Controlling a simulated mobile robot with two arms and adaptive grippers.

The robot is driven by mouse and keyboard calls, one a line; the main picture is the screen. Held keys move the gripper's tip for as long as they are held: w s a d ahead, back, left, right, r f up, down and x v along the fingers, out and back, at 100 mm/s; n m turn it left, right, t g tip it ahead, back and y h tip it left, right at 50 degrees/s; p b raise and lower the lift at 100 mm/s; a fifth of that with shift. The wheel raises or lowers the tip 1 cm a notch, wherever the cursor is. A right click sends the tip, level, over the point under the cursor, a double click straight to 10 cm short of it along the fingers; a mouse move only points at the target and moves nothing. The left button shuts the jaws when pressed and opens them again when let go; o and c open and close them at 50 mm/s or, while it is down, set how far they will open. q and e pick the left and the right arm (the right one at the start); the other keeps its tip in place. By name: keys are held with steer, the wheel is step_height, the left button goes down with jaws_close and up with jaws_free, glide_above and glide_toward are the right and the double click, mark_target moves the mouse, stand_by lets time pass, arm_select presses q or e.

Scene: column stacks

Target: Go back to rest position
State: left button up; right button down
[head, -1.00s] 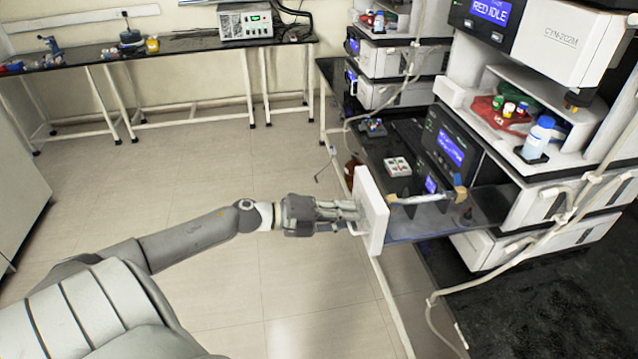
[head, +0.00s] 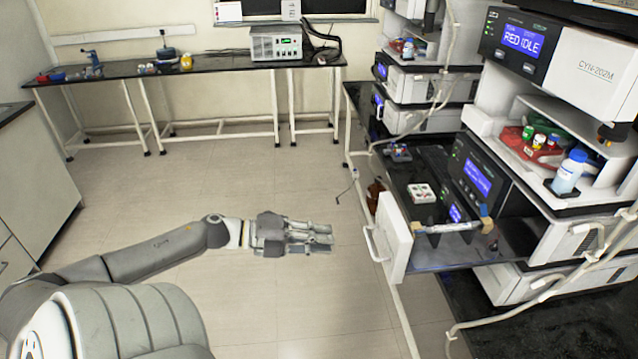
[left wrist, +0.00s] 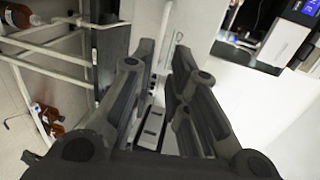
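My left gripper (head: 318,237) reaches in from the left over open floor, fingers pointing right. It is clear of the white drawer front (head: 398,240), with a gap between its fingertips and the drawer handle (head: 374,245). The drawer stands pulled out from the instrument column. In the left wrist view the two finger pairs (left wrist: 160,75) are spread apart with nothing visibly held between them. My right gripper is in neither view.
Instrument stacks and a blue-capped bottle (head: 570,172) fill the right side. A white tray (head: 422,193) sits behind the drawer front. A black-topped bench (head: 215,66) stands at the back wall. The floor (head: 200,170) in the middle is clear.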

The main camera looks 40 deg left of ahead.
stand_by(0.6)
